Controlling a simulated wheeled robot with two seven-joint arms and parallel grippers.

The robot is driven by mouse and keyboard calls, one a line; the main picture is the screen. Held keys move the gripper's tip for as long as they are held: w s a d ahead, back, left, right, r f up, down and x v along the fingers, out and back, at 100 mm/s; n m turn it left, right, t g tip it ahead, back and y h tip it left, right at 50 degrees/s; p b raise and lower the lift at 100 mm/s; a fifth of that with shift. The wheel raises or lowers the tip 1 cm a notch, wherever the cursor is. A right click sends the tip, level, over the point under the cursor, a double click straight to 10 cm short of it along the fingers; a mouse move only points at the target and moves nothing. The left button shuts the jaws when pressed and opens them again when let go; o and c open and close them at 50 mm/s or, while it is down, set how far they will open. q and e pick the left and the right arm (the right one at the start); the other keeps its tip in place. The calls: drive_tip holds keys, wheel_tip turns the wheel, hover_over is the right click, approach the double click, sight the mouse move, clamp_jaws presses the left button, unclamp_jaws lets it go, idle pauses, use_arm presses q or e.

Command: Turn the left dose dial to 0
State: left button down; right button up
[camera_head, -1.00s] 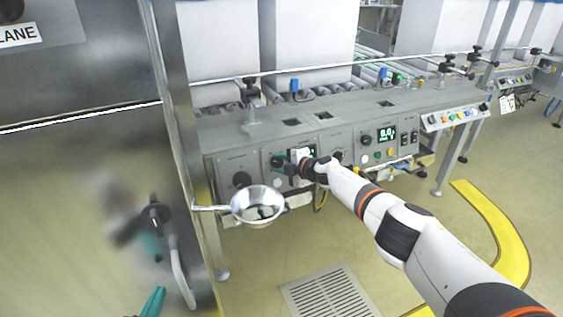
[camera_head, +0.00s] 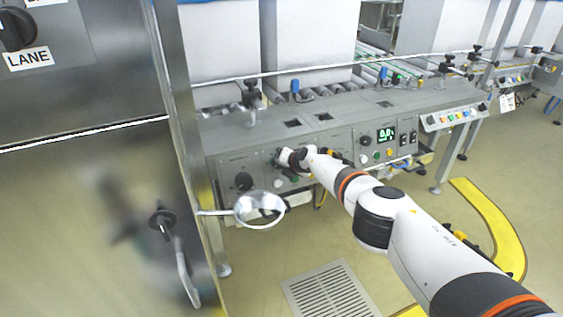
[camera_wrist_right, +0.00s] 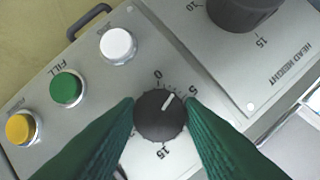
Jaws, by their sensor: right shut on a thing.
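The left dose dial (camera_wrist_right: 158,118) is a round black knob with a white pointer line, seen in the right wrist view. The pointer aims between the 0 and 5 marks of its scale. My right gripper (camera_wrist_right: 160,112) has its two green fingers on either side of the knob and is shut on it. In the head view my right gripper (camera_head: 284,158) is at the front panel, and the arm's end hides the dial. My left gripper is not in view.
A white button (camera_wrist_right: 117,45), a green FILL button (camera_wrist_right: 67,88) and a yellow button (camera_wrist_right: 21,127) sit beside the dial. A larger black head height knob (camera_wrist_right: 243,10) is close by. A steel cabinet (camera_head: 85,190) fills the left side.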

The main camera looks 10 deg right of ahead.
drive_tip(key=n+h+p, duration=0.1)
drive_tip(key=n, duration=0.2)
drive_tip(key=shift+a+h, duration=0.15)
drive_tip(key=shift+h, duration=0.25)
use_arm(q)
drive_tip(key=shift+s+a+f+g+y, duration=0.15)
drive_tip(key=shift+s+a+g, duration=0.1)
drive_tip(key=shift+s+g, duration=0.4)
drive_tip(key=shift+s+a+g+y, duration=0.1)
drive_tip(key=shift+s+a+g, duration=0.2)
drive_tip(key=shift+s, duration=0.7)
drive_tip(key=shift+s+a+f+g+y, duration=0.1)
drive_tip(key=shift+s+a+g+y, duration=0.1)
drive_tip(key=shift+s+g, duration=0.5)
use_arm(e)
drive_tip(key=shift+f+n+h, duration=0.1)
drive_tip(key=shift+n+h, duration=0.4)
drive_tip(key=shift+n, duration=0.9)
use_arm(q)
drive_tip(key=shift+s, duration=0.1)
use_arm(e)
drive_tip(key=o, duration=1)
use_arm(q)
drive_tip(key=shift+p, duration=0.3)
